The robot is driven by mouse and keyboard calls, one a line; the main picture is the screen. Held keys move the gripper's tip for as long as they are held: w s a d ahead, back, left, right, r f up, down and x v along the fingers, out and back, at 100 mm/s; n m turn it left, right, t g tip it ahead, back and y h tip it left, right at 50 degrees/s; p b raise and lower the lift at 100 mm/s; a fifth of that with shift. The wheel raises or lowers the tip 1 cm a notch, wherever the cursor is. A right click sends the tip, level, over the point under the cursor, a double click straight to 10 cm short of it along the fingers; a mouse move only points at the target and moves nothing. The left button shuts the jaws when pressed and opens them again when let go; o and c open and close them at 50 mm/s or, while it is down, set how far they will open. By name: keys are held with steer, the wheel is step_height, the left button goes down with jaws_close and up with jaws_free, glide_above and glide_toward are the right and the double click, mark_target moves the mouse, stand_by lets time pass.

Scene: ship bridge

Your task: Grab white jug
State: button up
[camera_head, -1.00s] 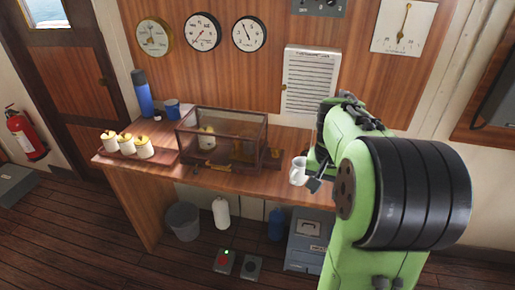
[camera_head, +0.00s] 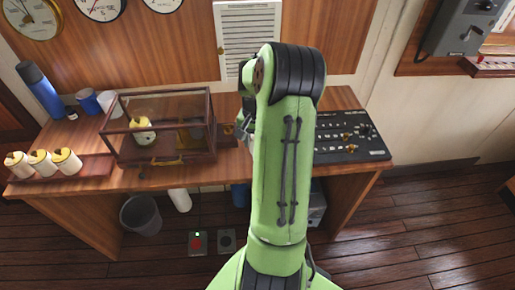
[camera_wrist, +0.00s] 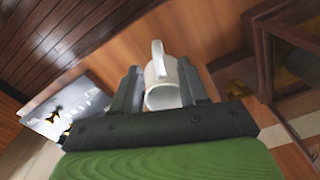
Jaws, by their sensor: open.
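The white jug (camera_wrist: 165,84) shows in the wrist view, with its handle toward the top of the picture and its round opening toward my gripper. My gripper (camera_wrist: 158,76) is open, with one finger on each side of the jug. The jug appears to lie between the fingers, but I cannot tell whether either finger touches it. In the head view my green arm covers the middle of the desk (camera_head: 215,180) and hides most of the gripper and jug.
A glass case (camera_head: 160,130) stands left of my arm, and its frame (camera_wrist: 264,60) is close on the right in the wrist view. A black control panel (camera_head: 350,137) lies right of my arm. White yellow-topped jars (camera_head: 42,163) stand at far left.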

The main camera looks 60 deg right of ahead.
steer(key=f, duration=0.6)
steer(key=shift+s+a+f, duration=0.15)
steer(key=shift+a+f, duration=0.1)
steer(key=shift+f, duration=0.15)
steer(key=shift+r, duration=0.1)
jaws_close()
